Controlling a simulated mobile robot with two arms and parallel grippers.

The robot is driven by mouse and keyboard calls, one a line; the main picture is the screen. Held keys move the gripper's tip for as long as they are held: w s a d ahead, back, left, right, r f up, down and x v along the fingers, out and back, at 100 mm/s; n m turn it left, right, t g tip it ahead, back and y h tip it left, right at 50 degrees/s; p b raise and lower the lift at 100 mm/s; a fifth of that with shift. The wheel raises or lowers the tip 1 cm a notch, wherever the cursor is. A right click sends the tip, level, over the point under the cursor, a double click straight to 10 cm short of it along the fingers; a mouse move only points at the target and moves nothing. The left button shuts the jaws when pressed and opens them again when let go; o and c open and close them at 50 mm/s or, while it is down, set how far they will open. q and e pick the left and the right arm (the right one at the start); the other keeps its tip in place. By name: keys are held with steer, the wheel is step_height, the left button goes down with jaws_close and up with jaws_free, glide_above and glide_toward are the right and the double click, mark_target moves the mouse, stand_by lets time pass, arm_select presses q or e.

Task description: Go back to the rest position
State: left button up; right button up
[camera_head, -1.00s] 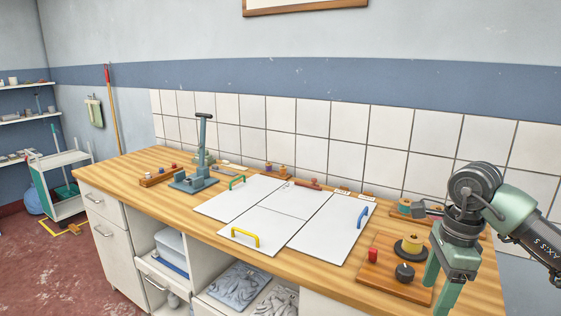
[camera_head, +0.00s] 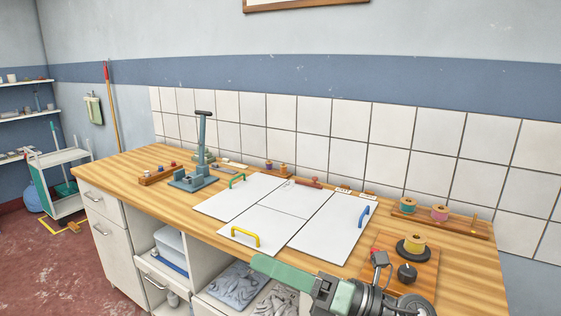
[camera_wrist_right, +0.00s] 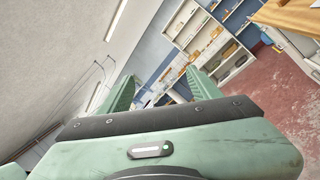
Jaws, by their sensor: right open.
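My right gripper (camera_head: 268,266) is in the head view at the bottom, in front of the worktop's front edge, pointing left. Its dark wrist lies at the bottom right of the picture. In the right wrist view its two green fingers (camera_wrist_right: 160,95) stand apart with nothing between them. Beyond them I see a wall, shelves and the red floor. My left gripper does not show.
The wooden worktop (camera_head: 465,285) carries white panels (camera_head: 280,218) with green, yellow and blue handles. A grey-green press (camera_head: 193,178) stands at the left. Open shelves lie below.

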steer(key=w+d+f+m+t+h, duration=0.25)
steer(key=d+m+t+h, duration=0.35)
steer(key=m, duration=0.5)
steer(key=w+d+f+m+t+h, duration=0.1)
steer(key=w+d+m+t+h, duration=0.3)
steer(key=m+t, duration=0.55)
steer(key=s+d+f+m+g+h, duration=0.25)
steer(key=d+f+m+h, duration=0.25)
steer(key=f+m, duration=0.25)
steer(key=s+d+f+m+g+h, duration=0.2)
steer(key=d+f+m+g+h, duration=0.3)
steer(key=f, duration=0.3)
steer(key=s+d+f+m+g, duration=0.1)
steer(key=s+f+m+g, duration=0.35)
steer(key=s+f, duration=0.6)
steer(key=s+d+f+m+g, duration=0.1)
steer(key=s+f+m+g, duration=0.2)
steer(key=s+f+g, duration=0.75)
steer(key=s+f+t, duration=0.2)
steer(key=f, duration=0.9)
steer(key=s+f+t, duration=0.1)
steer(key=s+f, duration=0.2)
steer(key=f, duration=0.8)
steer(key=s+d+f+g, duration=0.1)
steer(key=s+d+f, duration=0.2)
steer(key=s+f, duration=1.3)
steer(key=shift+s+f, duration=0.35)
steer(key=shift+s, duration=0.05)
